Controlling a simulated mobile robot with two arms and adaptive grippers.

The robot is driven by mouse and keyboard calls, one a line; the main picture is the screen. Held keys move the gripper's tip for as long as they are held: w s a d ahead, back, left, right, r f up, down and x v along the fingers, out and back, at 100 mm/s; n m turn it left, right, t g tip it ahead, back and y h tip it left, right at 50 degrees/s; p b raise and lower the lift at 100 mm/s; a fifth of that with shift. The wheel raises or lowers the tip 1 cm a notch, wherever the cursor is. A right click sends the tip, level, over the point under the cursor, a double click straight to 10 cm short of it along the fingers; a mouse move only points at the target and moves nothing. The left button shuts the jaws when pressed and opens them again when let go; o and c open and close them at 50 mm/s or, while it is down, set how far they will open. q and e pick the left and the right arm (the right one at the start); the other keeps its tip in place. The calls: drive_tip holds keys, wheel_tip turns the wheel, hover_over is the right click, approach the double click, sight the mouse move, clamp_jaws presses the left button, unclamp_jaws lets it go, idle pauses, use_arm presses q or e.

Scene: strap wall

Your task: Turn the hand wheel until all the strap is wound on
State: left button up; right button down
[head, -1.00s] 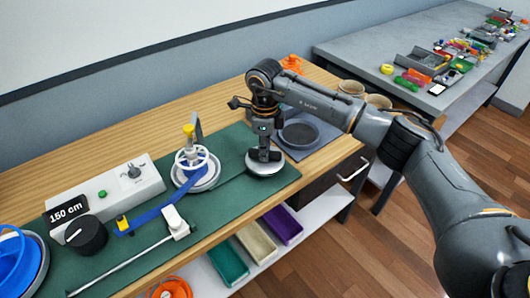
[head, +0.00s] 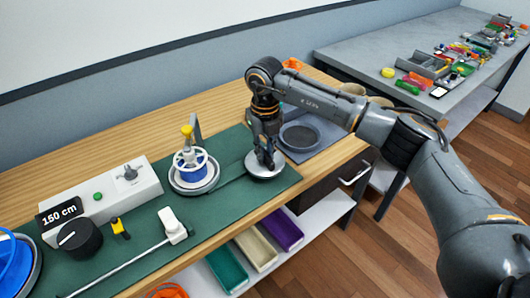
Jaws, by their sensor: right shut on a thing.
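The hand wheel (head: 256,172) is a pale disc at the right part of the green mat. My right gripper (head: 267,162) reaches down onto it and is shut; its fingers hide what they hold, which looks like the wheel's handle. The reel (head: 190,163) with white spokes stands left of the wheel on a round pale base. Blue strap (head: 191,172) shows inside the reel, and no strap lies stretched across the mat. A yellow and black piece (head: 120,229) stands on the mat at the left. My left gripper is not in view.
A pale box (head: 108,193) with a "150 cm" label, a black knob (head: 80,238) and a white block on a rod (head: 173,226) stand at the left. A dark round dish (head: 299,136) is right of the wheel. Coloured bins (head: 254,249) sit below the bench edge.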

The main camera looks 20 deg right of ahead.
drive_tip(key=m, duration=0.3)
drive_tip(key=shift+m, duration=0.3)
drive_tip(key=m, duration=0.3)
drive_tip(key=shift+r+m, duration=0.1)
drive_tip(key=shift+m, duration=0.2)
drive_tip(key=m, duration=1.2)
drive_tip(key=shift+m+p, duration=0.3)
drive_tip(key=shift+m, duration=0.1)
drive_tip(key=m+p, duration=0.1)
drive_tip(key=m, duration=0.5)
drive_tip(key=c, duration=1.3)
unclamp_jaws()
